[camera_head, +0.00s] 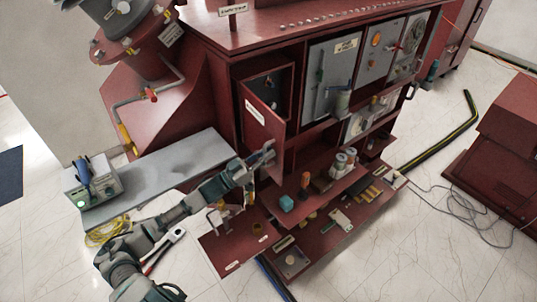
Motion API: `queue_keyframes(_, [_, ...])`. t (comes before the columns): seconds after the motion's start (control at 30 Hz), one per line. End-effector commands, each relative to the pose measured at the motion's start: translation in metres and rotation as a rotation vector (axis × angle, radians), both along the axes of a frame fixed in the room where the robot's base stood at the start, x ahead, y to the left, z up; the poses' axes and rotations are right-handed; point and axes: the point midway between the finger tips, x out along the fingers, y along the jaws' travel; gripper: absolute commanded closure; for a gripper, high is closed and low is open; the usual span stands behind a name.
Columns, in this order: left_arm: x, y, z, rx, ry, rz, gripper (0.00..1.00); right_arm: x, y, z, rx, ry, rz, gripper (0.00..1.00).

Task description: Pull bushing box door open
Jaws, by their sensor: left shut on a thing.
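The bushing box door (262,122) is a dark red panel with a white label, on the front of the red transformer cabinet. It stands swung out at an angle, and the dark box interior (268,90) shows behind it. My left gripper (266,157) is at the lower part of the door and shut on it. Whether it holds the door's edge or a handle is too small to tell. My left arm reaches up to it from the bottom left. My right gripper is not in view.
Red shelves (312,200) with small parts jut out below the door, close to my left arm. A grey bench (165,178) with a blue-handled device stands at the left. Yellow cable (108,232) and a hand tool (165,250) lie near my arm. Tiled floor is clear at the lower right.

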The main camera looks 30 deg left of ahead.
Motion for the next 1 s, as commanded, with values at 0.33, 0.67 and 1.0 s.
queue_keyframes(0.33, [-0.0011, 0.0039, -0.0016, 0.002, 0.005, 0.004, 1.00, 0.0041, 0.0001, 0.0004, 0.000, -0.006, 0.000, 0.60])
queue_keyframes(0.67, [-0.0009, 0.0048, -0.0018, 0.002, 0.005, 0.005, 1.00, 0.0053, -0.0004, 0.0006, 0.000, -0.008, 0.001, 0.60])
queue_keyframes(1.0, [-0.0013, 0.0048, -0.0006, 0.001, 0.002, 0.004, 0.77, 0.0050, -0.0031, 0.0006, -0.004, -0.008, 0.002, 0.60])
